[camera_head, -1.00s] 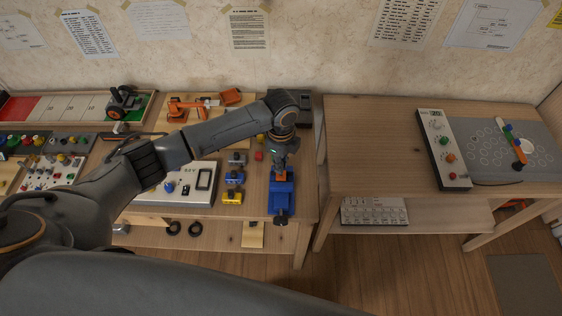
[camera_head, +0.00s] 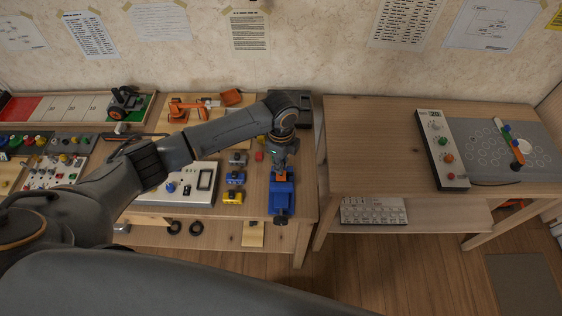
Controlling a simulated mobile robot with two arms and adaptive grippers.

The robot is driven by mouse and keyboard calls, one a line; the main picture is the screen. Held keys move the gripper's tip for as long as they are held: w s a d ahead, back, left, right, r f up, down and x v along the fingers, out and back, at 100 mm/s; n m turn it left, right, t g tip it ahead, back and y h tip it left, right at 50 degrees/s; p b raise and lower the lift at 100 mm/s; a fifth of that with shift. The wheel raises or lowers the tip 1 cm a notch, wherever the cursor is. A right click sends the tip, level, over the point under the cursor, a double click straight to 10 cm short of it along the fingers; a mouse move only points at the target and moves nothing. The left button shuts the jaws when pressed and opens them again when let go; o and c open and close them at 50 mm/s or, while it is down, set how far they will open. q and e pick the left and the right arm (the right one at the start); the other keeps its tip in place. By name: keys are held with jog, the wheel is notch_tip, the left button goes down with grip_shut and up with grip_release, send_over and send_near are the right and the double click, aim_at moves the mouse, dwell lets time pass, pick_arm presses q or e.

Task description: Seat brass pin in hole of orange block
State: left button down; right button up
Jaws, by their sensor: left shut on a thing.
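The orange block (camera_head: 281,177) sits in the jaws of a blue vise (camera_head: 282,197) near the right edge of the left table. Only a small part of the block shows beneath my gripper. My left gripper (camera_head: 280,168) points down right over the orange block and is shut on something. The brass pin cannot be made out; the gripper hides that spot, so I cannot tell whether the pin is in the hole. My right gripper is not in the view.
Small blue, yellow and grey blocks (camera_head: 233,180) stand left of the vise, with a white meter box (camera_head: 185,185) beyond them. A gap separates the left table from the right table (camera_head: 375,150), whose left part is clear.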

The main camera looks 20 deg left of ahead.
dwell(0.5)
pick_arm(q)
jog(key=shift+f, duration=0.7)
dwell(0.7)
jog(key=shift+f, duration=0.5)
dwell(0.4)
jog(key=shift+f, duration=0.25)
dwell(0.7)
jog(key=c, duration=0.9)
grip_release()
jog(key=shift+r+p, duration=3.5)
jog(key=shift+p, duration=0.1)
